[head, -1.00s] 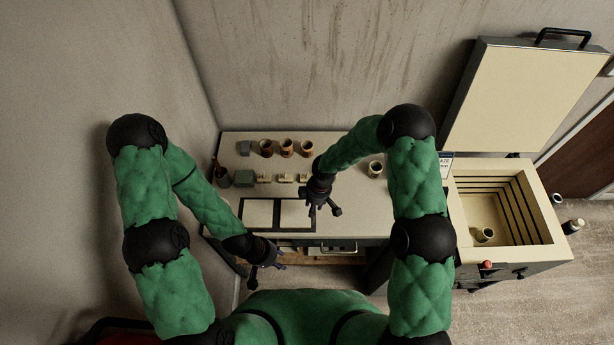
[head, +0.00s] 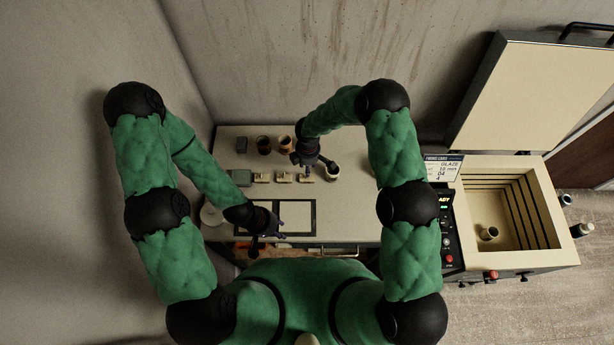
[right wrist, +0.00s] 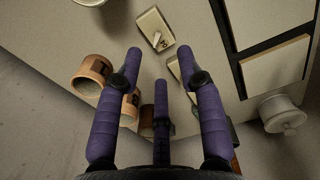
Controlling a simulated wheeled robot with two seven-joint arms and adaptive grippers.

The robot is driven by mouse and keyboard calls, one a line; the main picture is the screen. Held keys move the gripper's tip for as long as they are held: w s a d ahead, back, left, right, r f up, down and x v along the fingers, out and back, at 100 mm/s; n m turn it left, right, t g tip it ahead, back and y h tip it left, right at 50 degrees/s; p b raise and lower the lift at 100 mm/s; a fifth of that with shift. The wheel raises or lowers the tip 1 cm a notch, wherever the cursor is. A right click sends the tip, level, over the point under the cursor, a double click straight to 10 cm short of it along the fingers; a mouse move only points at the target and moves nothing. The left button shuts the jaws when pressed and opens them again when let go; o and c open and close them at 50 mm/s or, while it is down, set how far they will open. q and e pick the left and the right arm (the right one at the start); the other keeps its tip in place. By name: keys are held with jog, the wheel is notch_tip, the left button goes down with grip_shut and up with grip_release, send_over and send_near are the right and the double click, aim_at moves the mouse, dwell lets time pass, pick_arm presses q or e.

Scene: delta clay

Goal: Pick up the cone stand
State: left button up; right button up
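Several small cream blocks stand in a row on the table, with small upright pieces on them. They look like cone stands: left (head: 261,178), middle (head: 284,178) and right (head: 307,178). One cone stand (right wrist: 156,29) shows ahead of the fingers in the right wrist view. Another (right wrist: 177,70) is partly hidden behind a finger. My right gripper (head: 313,166) is over the back of the table, near the right stand. Its purple fingers (right wrist: 163,60) are spread and empty. My left gripper (head: 268,232) hovers over the dark-framed panels, its fingers apart and seemingly empty.
A white lidded jar (right wrist: 283,113) shows in the right wrist view. An open kiln (head: 545,255) holding a cup (head: 488,233) is at right.

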jog(key=shift+w+f, duration=0.25)
jog(key=shift+f, duration=0.75)
jog(key=shift+w+a+f+p, duration=0.15)
jog(key=shift+f+p, duration=0.45)
jog(key=shift+f, duration=1.9)
grip_shut()
